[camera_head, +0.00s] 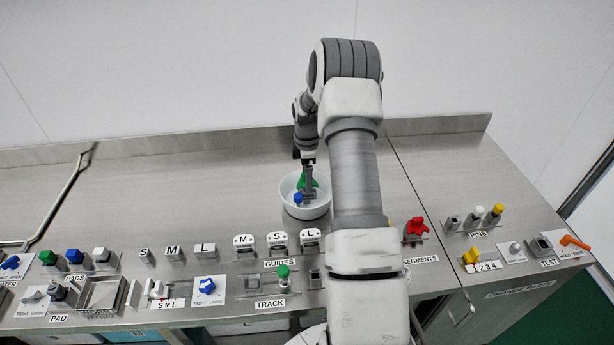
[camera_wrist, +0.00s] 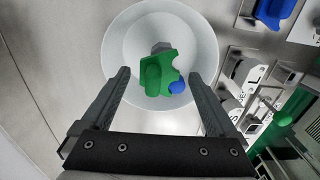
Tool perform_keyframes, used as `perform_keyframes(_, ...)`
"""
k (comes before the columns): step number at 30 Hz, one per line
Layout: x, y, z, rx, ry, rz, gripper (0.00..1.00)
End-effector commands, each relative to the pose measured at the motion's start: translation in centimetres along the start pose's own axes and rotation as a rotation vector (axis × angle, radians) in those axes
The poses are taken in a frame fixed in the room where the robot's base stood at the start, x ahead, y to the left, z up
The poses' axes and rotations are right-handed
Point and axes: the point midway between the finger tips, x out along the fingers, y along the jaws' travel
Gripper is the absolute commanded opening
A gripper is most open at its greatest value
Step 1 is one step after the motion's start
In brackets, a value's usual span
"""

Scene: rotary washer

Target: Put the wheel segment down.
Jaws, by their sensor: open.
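The green wheel segment (camera_wrist: 158,72) lies inside a round white bowl (camera_wrist: 118,47) in the wrist view, with a small blue knob or ball (camera_wrist: 178,87) at its edge. In the head view the green segment (camera_head: 301,182) shows partly inside the bowl (camera_head: 313,212), with the blue part (camera_head: 298,198) in front of it. My gripper (camera_wrist: 164,88) is open, its two fingers spread on either side of the bowl's near part. The segment lies between and beyond the fingers, and I see no finger touching it. In the head view my gripper (camera_head: 309,192) is over the bowl, partly hidden.
Guides marked M, S and L (camera_head: 277,242) stand in front of the bowl. A red segment (camera_head: 416,227) sits at the right by the SEGMENTS label. Pads (camera_head: 75,257) stand at the left. The steel counter (camera_head: 200,180) is clear left of the bowl.

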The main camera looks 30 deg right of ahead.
Motion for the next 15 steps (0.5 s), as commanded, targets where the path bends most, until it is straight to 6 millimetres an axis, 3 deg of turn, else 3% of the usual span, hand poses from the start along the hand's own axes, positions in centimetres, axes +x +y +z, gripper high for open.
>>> perform_keyframes(7,-2.2,0.1,0.0,0.000,0.000,0.004,0.94)
perform_keyframes(15,-8.5,0.1,0.0,0.000,0.000,0.006,0.94)
